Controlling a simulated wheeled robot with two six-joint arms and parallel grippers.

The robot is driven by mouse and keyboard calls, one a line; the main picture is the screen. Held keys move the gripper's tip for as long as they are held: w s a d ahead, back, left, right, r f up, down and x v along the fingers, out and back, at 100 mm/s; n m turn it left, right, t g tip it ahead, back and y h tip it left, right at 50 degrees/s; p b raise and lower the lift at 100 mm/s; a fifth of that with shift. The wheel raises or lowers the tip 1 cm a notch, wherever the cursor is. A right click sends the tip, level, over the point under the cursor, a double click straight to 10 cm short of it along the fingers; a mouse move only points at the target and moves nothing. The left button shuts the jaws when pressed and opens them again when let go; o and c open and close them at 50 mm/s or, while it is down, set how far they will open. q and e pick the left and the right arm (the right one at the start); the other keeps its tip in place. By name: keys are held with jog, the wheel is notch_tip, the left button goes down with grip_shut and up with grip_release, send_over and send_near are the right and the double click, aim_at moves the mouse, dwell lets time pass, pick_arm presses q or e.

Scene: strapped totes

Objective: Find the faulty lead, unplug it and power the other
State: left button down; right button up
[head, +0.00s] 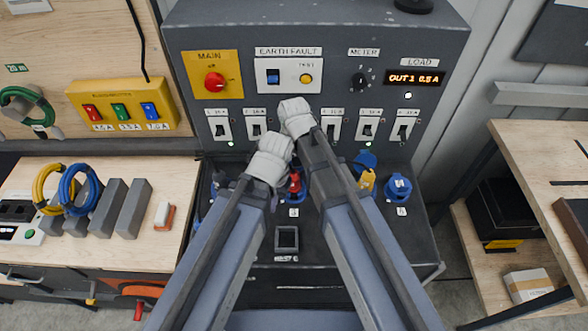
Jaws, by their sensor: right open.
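The grey power panel (450,45) fills the middle. It has a red main knob (214,82), an earth fault unit (288,62), a meter knob (360,80) and a load display (415,78) reading about "OUT 1 0.5 A". A row of breakers (369,126) runs below. On the lower shelf are a red plug (296,184), a yellow plug (366,181) and a blue socket (398,187). My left gripper (270,163) is just left of the red plug; its fingertips are hidden. My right gripper (296,114) is open, in front of the middle breaker, partly hiding it.
The left bench (165,185) holds yellow (45,190) and blue (82,190) coiled leads and grey blocks. A yellow box (122,105) with coloured switches is on the wall above. A wooden shelf unit (535,150) stands right. My arms hide part of the lower shelf.

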aim_at(294, 181)
pick_arm(q)
notch_tip(294, 181, down, 6)
jog(key=b, duration=0.5)
pick_arm(e)
notch_tip(294, 181, down, 6)
jog(key=shift+f, duration=0.1)
jog(key=shift+c, duration=0.3)
grip_shut()
jog(key=shift+n, duration=1.5)
jog(key=shift+n, duration=0.8)
jog(key=shift+d+n, duration=0.1)
jog(key=shift+n, duration=0.6)
